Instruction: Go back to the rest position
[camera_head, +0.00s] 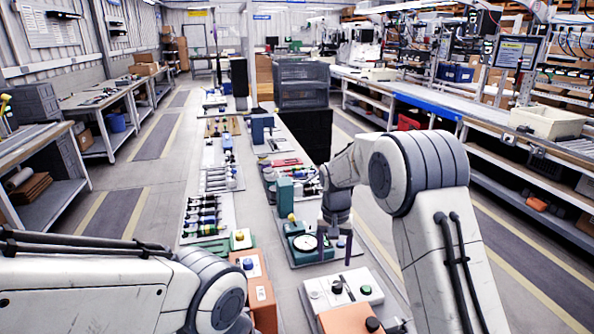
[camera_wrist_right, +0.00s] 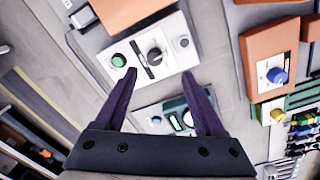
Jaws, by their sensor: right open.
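My right gripper (camera_head: 334,258) hangs above the right-hand row of fixtures, beside the round dial gauge (camera_head: 305,243). In the right wrist view its two purple fingers (camera_wrist_right: 159,74) are spread apart with nothing between them. Past the fingertips is a white control box (camera_wrist_right: 150,52) with a green button and a black knob; in the head view it lies nearer to me than the gripper (camera_head: 345,292). My left arm (camera_head: 90,290) comes in at the lower left. The left gripper is out of the picture. No screwdriver can be made out in either gripper.
An orange box with a blue button (camera_wrist_right: 270,70) stands beside the dial fixture in the wrist view. Colourful handled tools (camera_head: 203,215) lie in the left-hand row. A long workbench (camera_head: 430,100) runs along the right. The aisle floor (camera_head: 115,205) on the left is clear.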

